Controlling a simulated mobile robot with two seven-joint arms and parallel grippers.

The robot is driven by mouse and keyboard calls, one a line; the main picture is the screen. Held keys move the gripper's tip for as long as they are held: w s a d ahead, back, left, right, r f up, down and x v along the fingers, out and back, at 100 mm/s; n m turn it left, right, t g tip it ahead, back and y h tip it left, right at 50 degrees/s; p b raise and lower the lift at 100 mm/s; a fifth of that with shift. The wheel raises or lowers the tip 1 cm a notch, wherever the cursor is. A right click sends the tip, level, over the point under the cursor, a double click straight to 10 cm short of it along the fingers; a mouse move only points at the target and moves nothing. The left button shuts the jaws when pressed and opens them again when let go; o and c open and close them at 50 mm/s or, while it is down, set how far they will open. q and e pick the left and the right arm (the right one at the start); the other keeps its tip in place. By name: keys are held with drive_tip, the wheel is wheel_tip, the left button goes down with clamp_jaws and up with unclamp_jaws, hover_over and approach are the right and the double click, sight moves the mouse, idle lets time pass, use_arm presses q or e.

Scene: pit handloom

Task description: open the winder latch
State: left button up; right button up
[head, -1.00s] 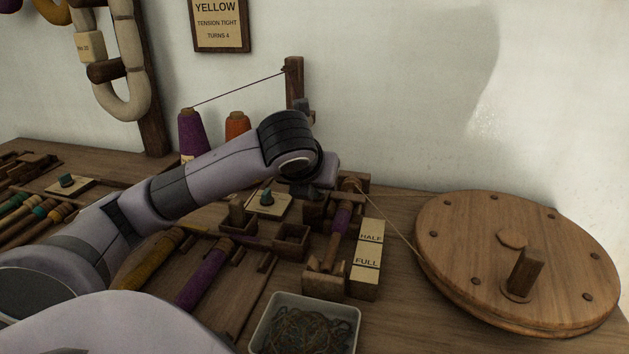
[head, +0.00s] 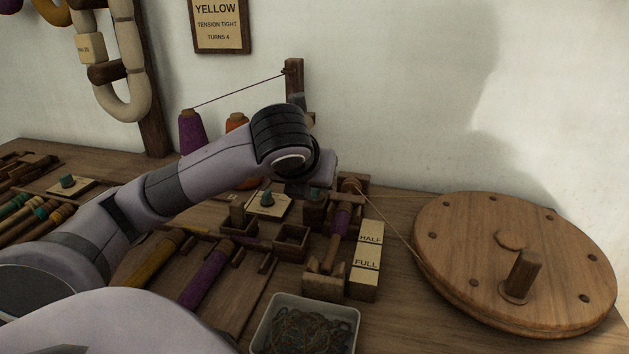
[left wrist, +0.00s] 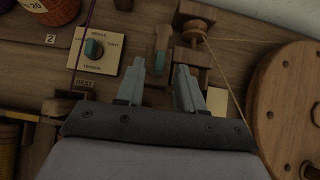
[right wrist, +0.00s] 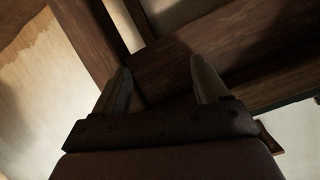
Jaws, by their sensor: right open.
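The winder holds a purple bobbin (head: 341,222) in a wooden frame, with a thread running to the big wooden wheel (head: 470,240). In the left wrist view a small upright wooden lever with a teal end (left wrist: 162,45), perhaps the latch, stands just ahead of my left fingertips. My left gripper (left wrist: 160,68) is open, its fingers a modest gap apart, with nothing seen held. It also shows in the head view (head: 298,189), above the winder's rear left, mostly hidden by my wrist. My right gripper (right wrist: 158,75) is open and empty before dark wooden beams.
A tension dial plate (left wrist: 96,50) lies left of my left fingers. HALF and FULL blocks (head: 366,262) stand right of the winder. A tray of thread scraps (head: 305,325) is in front. A wooden post (head: 294,82) rises behind my left wrist. Dark beams (right wrist: 220,50) lie close to my right gripper.

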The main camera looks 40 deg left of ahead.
use_arm(q)
drive_tip(key=shift+p+v, duration=0.4)
drive_tip(key=shift+v, duration=1.75)
